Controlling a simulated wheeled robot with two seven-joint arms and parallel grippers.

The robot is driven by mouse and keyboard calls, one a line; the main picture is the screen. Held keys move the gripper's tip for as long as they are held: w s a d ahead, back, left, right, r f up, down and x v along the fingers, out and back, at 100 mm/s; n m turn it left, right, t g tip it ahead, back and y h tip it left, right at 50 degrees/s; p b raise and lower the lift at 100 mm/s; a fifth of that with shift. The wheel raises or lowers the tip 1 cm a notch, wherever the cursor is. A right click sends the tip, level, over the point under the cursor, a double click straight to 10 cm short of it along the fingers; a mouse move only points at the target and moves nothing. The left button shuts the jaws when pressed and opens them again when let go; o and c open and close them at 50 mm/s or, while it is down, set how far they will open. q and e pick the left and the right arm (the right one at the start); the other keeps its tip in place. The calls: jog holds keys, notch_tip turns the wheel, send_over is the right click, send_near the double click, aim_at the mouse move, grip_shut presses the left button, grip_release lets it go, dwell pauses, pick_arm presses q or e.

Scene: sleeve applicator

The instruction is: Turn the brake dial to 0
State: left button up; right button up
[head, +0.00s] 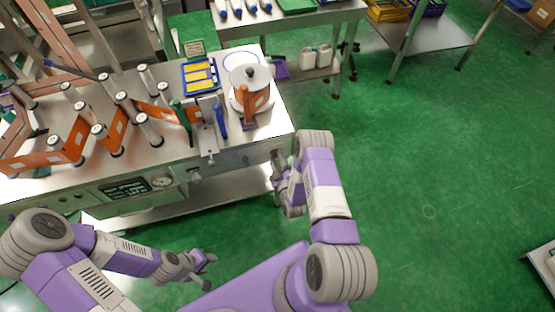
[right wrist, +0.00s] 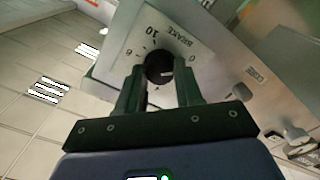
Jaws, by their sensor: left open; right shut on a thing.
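The brake dial (right wrist: 158,66) is a round black knob on a pale plate (right wrist: 185,85) marked BRAKE, with 10 and 0 legible and smaller numbers partly covered. A light mark on the knob points roughly right in the right wrist view, seemingly a little off the 0. My right gripper (right wrist: 159,77) is shut on the knob, one finger on each side. In the head view my right gripper (head: 282,184) is at the machine's right end, and the dial is hidden there. My left gripper (head: 204,271) is open and empty, low in front of the machine.
A side table (head: 290,17) stands behind. Green floor (head: 430,150) is clear to the right.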

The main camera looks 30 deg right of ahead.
jog(key=shift+n, duration=0.3)
jog(key=o, duration=1)
jog(key=shift+o, duration=0.2)
jog(key=p+v, duration=0.3)
jog(key=v, duration=0.4)
jog(key=shift+s+p, duration=0.3)
jog(key=shift+p, duration=0.05)
jog(key=shift+w+a, duration=0.1)
jog(key=shift+a, duration=0.05)
